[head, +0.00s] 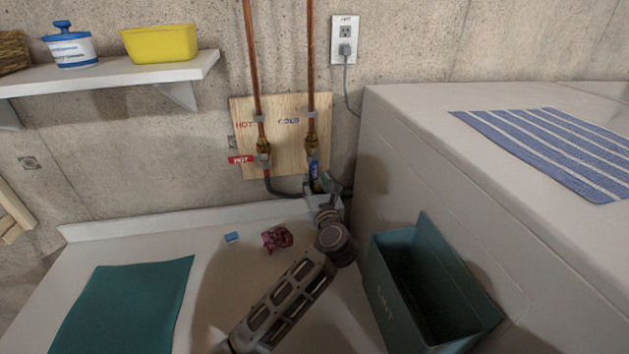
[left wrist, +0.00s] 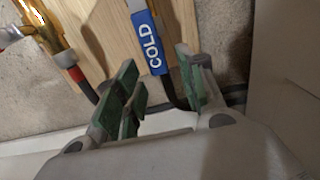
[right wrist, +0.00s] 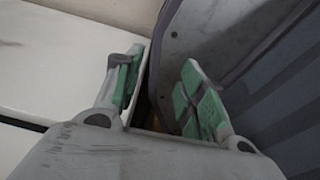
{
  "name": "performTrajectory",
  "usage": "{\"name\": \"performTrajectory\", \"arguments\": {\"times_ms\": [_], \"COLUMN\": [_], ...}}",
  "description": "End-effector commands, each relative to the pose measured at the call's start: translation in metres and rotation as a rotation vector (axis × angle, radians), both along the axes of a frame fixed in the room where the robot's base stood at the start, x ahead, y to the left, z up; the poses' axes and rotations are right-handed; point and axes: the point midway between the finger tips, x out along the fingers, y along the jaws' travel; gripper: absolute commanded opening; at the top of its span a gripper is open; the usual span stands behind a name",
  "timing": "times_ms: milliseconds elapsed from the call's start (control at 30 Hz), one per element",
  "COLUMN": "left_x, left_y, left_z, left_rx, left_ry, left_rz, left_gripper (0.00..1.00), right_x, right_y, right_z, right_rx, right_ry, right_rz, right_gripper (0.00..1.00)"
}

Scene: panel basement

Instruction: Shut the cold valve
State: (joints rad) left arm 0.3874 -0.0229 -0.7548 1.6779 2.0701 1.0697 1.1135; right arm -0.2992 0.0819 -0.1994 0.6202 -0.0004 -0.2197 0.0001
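The cold valve's blue handle (head: 314,169) hangs straight down, in line with its copper pipe, under the brass body on the right of the wooden board. In the left wrist view the handle (left wrist: 148,42) reads COLD. My left gripper (head: 323,187) is just below the handle. In the left wrist view its green-padded fingers (left wrist: 158,85) are apart, with the handle's lower end between them in the picture; I see no clear contact. My right gripper (right wrist: 161,88) is open beside a dark grey-blue wall; it is not in the head view.
The hot valve's red handle (head: 241,159) points left, across its pipe. A green LINT bin (head: 396,307) stands beside a white appliance (head: 385,135) on the right. A blue block (head: 231,237) and a crumpled dark red cloth (head: 277,238) lie on the white top. A shelf (head: 110,76) is upper left.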

Motion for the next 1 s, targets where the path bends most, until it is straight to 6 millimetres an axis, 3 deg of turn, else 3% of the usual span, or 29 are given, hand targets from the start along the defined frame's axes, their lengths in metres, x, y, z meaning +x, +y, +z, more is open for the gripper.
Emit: {"name": "performTrajectory", "arguments": {"times_ms": [333, 767, 1000], "left_x": [0.022, 0.026, 0.025], "left_y": [0.004, 0.005, 0.005], "left_z": [0.000, 0.000, 0.000], "left_rx": [0.001, 0.000, 0.000], "left_ry": [-0.002, 0.000, 0.000], "left_rz": [0.000, 0.000, 0.000], "left_gripper": [0.39, 0.39, 0.10], "right_x": [0.002, 0.003, 0.003], "right_y": [-0.008, -0.014, -0.005], "right_z": [-0.004, -0.004, -0.004], "right_rx": [-0.009, -0.015, -0.005], "right_ry": [-0.003, -0.004, -0.004], "right_rz": [0.001, 0.002, 0.000], "right_gripper": [0.40, 0.40, 0.40]}}
